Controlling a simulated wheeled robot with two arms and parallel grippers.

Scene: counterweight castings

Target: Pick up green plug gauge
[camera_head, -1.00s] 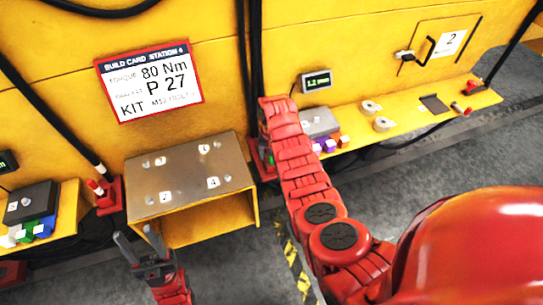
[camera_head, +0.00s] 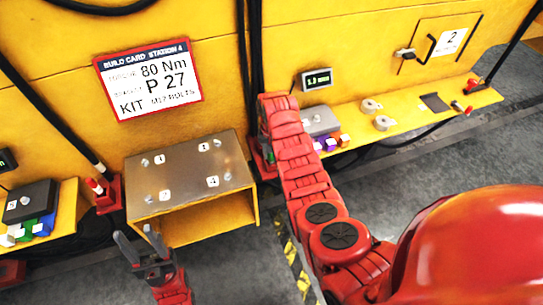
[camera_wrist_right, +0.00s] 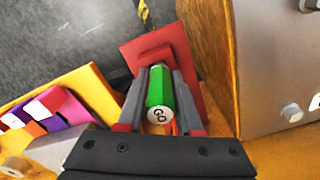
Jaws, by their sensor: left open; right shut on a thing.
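The green plug gauge (camera_wrist_right: 160,88), with a white end marked GO, lies between the fingers of my right gripper (camera_wrist_right: 158,97) in the right wrist view. The gripper is shut on it, one finger along each side. A red block with a wider red base sits just beyond the gauge; I cannot tell whether they touch. In the head view my right arm hides that gripper and the gauge. My left gripper (camera_head: 141,245) is open and empty, in front of the steel-topped yellow stand.
The stand's steel top (camera_head: 190,172) carries numbered labels and studs. A right shelf (camera_head: 400,118) holds a grey block with coloured pieces, and rings. A left shelf (camera_head: 67,215) holds a dark block with blue, green and white pieces. A red holder (camera_head: 108,195) stands between.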

